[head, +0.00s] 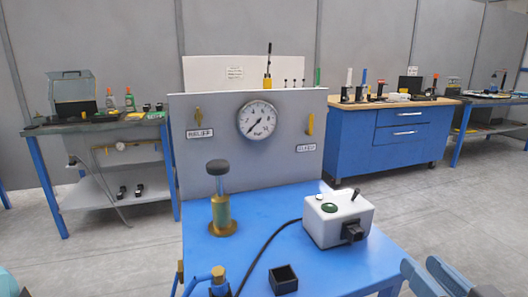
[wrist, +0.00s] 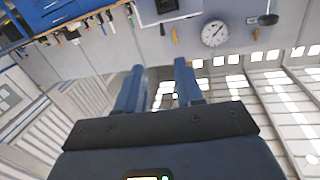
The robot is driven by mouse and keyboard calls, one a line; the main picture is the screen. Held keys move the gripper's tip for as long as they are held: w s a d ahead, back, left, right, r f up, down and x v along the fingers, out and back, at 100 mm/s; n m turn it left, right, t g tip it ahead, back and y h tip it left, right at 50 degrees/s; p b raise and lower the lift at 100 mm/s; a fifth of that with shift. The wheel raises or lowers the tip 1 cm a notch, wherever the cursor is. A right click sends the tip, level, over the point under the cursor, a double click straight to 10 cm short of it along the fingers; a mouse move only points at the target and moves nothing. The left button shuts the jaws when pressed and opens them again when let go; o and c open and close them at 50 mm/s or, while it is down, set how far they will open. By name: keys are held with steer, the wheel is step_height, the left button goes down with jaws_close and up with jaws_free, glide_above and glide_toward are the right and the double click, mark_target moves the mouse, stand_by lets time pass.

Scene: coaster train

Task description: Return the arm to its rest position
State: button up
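My gripper (head: 420,264) shows at the lower right edge of the head view, in front of and to the right of the blue bench (head: 340,262). Its two blue fingers are apart. In the wrist view my gripper (wrist: 159,66) is open, with nothing between the fingers. Beyond it, the gauge (wrist: 214,34) and part of the bench panel appear, seen from an odd angle. Most of my arm is hidden.
On the bench stand a brass hand pump (head: 221,210), a white box (head: 338,218) with a cable, and a small black open cup (head: 284,280). The gauge panel (head: 225,150) rises behind. A blue cabinet (head: 365,138) stands back right. Open floor lies right.

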steer(key=s+f+m+g+h+p, duration=0.1)
steer(key=s+f, duration=0.4)
steer(key=s, duration=0.3)
steer(key=s+f+h, duration=0.1)
steer(key=s+f, duration=0.3)
steer(key=s, duration=0.4)
steer(key=s+a+g+p, duration=0.1)
steer(key=s, duration=1.5)
steer(key=shift+s+a+n+g+p, duration=0.15)
steer(key=shift+a+n+g+p, duration=0.05)
steer(key=shift+n+g+p, duration=0.1)
steer(key=shift+r, duration=0.1)
